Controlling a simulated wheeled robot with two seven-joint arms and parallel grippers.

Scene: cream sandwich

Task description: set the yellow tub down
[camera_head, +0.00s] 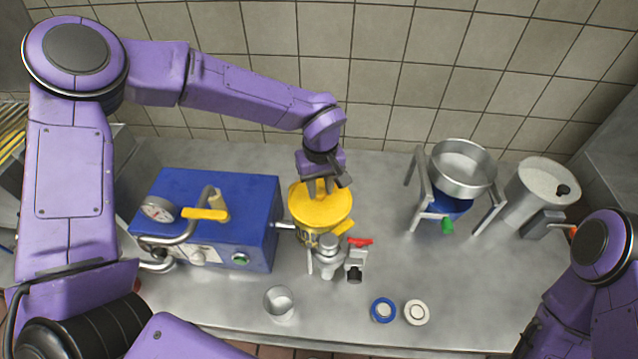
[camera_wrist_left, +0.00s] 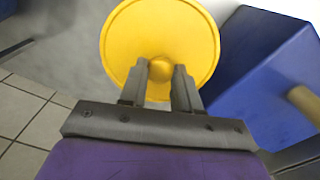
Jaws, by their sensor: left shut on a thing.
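The yellow tub (camera_head: 338,228) is in the middle of the head view, just right of the blue machine, with a round yellow lid on top. My left gripper (camera_head: 321,187) reaches down over it from behind. In the left wrist view the yellow lid (camera_wrist_left: 155,25) is seen from above, and its round knob (camera_wrist_left: 160,69) sits between the two fingers of the left gripper (camera_wrist_left: 161,75), which are shut on it. The tub's lower part is partly hidden by a metal fitting, so I cannot tell whether its base touches the counter. My right gripper is out of view.
The blue machine (camera_head: 250,195) with gauge and pipes stands left of the tub. A metal fitting with a red lever (camera_head: 328,258) is in front. A steel cup (camera_head: 279,302) and two rings (camera_head: 383,310) lie nearer. A steel pan on a stand (camera_head: 462,168) is right, beyond clear counter.

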